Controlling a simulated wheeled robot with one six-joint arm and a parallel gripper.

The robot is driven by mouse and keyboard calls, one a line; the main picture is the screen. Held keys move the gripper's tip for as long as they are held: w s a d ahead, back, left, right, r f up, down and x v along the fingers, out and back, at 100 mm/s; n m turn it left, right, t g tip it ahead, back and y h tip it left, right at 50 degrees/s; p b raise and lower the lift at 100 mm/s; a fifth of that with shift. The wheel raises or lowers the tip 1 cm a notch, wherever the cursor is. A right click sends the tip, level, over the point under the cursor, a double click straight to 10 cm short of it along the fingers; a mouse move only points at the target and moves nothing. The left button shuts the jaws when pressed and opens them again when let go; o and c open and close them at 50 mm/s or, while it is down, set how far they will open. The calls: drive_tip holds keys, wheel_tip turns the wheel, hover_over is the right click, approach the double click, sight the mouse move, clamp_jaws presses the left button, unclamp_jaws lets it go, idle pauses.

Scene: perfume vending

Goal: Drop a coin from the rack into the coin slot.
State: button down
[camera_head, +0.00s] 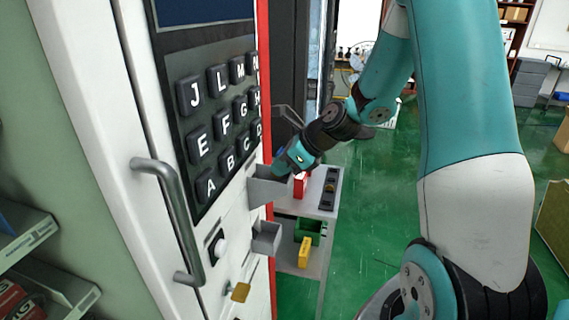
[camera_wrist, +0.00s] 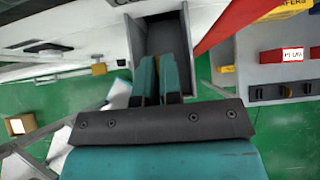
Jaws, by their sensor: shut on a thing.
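My gripper (camera_head: 281,168) is at the upper grey open-topped box (camera_head: 266,188) on the front of the vending machine. In the wrist view its two teal fingers (camera_wrist: 156,72) are close together, pointing into the mouth of that box (camera_wrist: 141,38). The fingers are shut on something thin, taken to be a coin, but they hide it. The black coin rack (camera_head: 329,200) lies on the small white cart, with a gold coin (camera_head: 330,187) in it. The rack also shows in the wrist view (camera_wrist: 285,91), at right. I cannot tell which opening is the coin slot.
The machine has a letter keypad (camera_head: 222,130) and a metal handle (camera_head: 171,215). A lower grey box (camera_head: 266,238) juts out below the upper one. A red box (camera_head: 300,186) stands on the cart beside the gripper. Green floor (camera_head: 400,240) lies open at right.

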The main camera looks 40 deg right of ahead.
drive_tip(key=c, duration=1.2)
unclamp_jaws()
drive_tip(key=v, duration=1.7)
drive_tip(key=shift+s+d+r, duration=0.1)
